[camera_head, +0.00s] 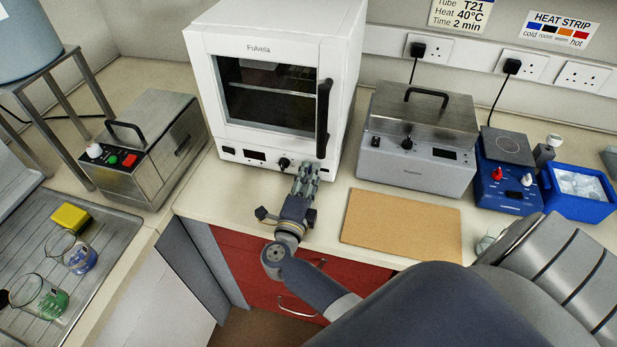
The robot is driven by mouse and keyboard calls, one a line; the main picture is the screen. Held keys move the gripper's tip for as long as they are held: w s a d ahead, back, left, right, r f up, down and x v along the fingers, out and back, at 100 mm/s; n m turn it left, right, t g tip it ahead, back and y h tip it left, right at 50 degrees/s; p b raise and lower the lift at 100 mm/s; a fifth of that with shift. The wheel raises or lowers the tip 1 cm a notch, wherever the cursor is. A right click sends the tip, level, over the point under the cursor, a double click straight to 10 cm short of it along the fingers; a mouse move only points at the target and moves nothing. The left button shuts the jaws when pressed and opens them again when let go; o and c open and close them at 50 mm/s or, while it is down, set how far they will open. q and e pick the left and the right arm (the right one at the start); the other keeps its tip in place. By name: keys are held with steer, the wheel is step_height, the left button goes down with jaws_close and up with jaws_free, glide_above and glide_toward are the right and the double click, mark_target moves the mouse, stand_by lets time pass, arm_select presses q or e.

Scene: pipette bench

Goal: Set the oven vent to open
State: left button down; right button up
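The white oven (210,55), labelled Fulvela, stands at the back of the bench with its dark-windowed door closed. A tall black handle (323,118) is on the door's right side. The lower front panel has a black switch, a small dark display (255,155) and a black round knob (284,162). I cannot make out which part is the vent control. My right gripper (308,172) is at the lower right of the oven front, just right of the knob and below the handle. Its fingertips hide part of the panel; contact and finger opening are unclear. My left gripper is out of view.
A steel box with coloured buttons (175,135) stands left of the oven. Right are a lidded grey bath (415,170), a blue hotplate (505,180) and a blue tub (577,207). A tan board (402,224) lies in front.

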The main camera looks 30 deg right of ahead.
mark_target(328, 171)
jaws_close()
steer(key=shift+s+d+p, duration=0.75)
steer(key=shift+s+d, duration=0.45)
steer(key=shift+s, duration=0.25)
steer(key=shift+d, duration=0.1)
steer(key=shift+f, duration=0.1)
jaws_free()
steer(key=shift+o, duration=0.8)
steer(key=shift+s, duration=0.1)
steer(key=v, duration=1.2)
